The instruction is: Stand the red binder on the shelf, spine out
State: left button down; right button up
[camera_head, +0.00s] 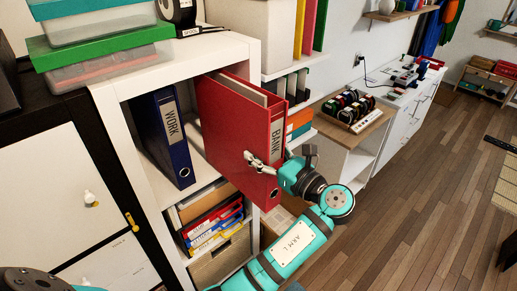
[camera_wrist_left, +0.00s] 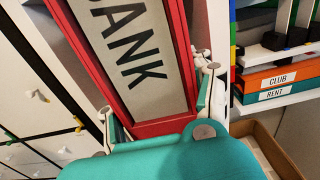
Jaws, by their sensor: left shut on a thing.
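The red binder (camera_head: 232,125), labelled BANK, is upright with a slight tilt in the picture. Its rear part is inside the upper opening of the white shelf (camera_head: 121,133); its spine faces out and sticks out past the shelf front. My left gripper (camera_head: 262,162) is shut on the lower part of the spine, one finger on each side. In the left wrist view the BANK label on the red binder (camera_wrist_left: 139,128) sits between the fingers. The binder's bottom edge contact with the shelf board cannot be made out. My right gripper is not in view.
A blue WORK binder (camera_head: 168,135) stands left of the red one, with a gap between them. Coloured folders (camera_head: 212,222) lie in the compartment below. Clear boxes with teal and green lids (camera_head: 100,50) stand on top.

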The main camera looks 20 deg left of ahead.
pick_arm(q)
jog(key=shift+w+a+r, duration=0.15)
jog(key=shift+a, duration=0.2)
jog(key=shift+w+a+r, duration=0.15)
jog(key=shift+a, duration=0.2)
jog(key=x, duration=0.5)
jog(key=shift+w+a, duration=0.1)
jog(key=shift+a, duration=0.25)
jog(key=b+x, duration=0.1)
jog(key=x, duration=0.4)
jog(key=shift+w+a+f, duration=0.1)
jog(key=shift+a+f, duration=0.05)
jog(key=shift+b+x, duration=2.75)
jog(key=shift+x, duration=2.7)
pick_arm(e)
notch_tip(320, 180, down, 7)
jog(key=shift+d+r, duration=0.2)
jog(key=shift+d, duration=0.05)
pick_arm(q)
jog(key=shift+p, duration=0.45)
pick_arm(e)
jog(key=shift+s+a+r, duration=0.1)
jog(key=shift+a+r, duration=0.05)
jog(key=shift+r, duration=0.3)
